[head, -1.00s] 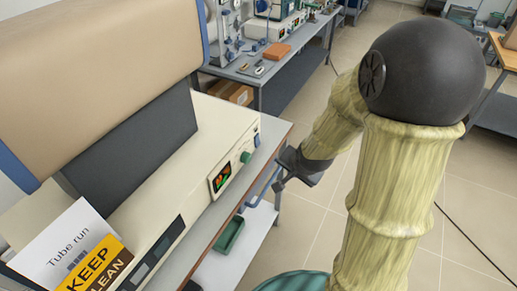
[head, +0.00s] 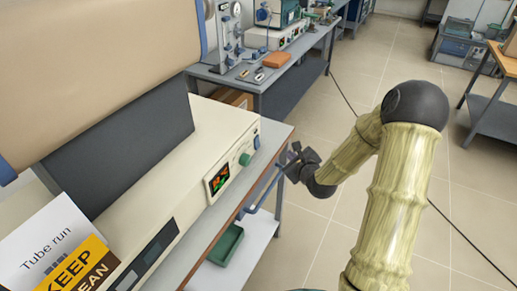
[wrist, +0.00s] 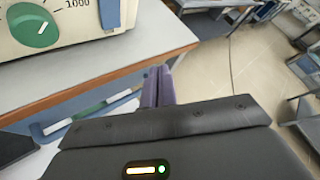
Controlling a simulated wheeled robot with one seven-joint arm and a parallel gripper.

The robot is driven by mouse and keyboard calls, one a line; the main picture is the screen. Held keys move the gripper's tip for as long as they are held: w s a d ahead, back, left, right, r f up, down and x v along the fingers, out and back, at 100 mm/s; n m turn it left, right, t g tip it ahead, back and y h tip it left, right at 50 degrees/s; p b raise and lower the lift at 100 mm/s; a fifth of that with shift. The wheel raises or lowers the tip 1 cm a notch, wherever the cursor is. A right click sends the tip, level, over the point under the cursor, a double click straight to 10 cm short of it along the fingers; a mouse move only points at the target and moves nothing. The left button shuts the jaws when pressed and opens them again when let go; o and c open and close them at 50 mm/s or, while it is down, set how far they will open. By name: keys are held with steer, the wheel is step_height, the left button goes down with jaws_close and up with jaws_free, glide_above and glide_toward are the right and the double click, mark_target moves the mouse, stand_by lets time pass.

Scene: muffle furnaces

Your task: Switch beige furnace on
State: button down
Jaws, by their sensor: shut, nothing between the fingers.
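The beige furnace (head: 160,195) stands on a bench at the left of the head view. Its front panel carries a lit display (head: 218,181), a green knob (head: 245,159) and a blue switch (head: 256,141) near the right end. In the wrist view the green knob (wrist: 34,27) with its dial numbers is at top left, and the blue-grey switch (wrist: 110,14) is to its right. My gripper (head: 293,153) is shut and empty, just off the bench's front edge, apart from the panel. Its fingers (wrist: 159,82) show below and right of the switch in the wrist view.
The bench edge (wrist: 100,75) lies between my fingers and the panel. A green tray (head: 226,245) sits on the lower shelf. A "KEEP CLEAN" sign (head: 75,262) stands front left. Another bench (head: 250,78) with equipment stands behind. The floor to the right is open.

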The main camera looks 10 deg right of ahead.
mark_target(257, 142)
steer(key=shift+a, duration=0.1)
steer(key=shift+w+a+f+b, duration=0.25)
steer(key=shift+w+a, duration=0.6)
steer(key=shift+a, duration=0.3)
steer(key=shift+w+a+f+b, duration=0.1)
steer(key=shift+w+a+b, duration=0.2)
steer(key=shift+w+a, duration=0.7)
steer(key=shift+w+a+f+b, duration=0.25)
steer(key=shift+w+a, duration=0.45)
steer(key=shift+a, duration=0.6)
steer(key=shift+w+a, duration=0.25)
steer(key=shift+a, duration=0.05)
steer(key=shift+w+a, duration=0.15)
steer(key=shift+a, duration=0.1)
stand_by(0.3)
steer(key=shift+d, duration=0.1)
steer(key=shift+s+d, duration=0.45)
steer(key=shift+d, duration=0.05)
stand_by(0.4)
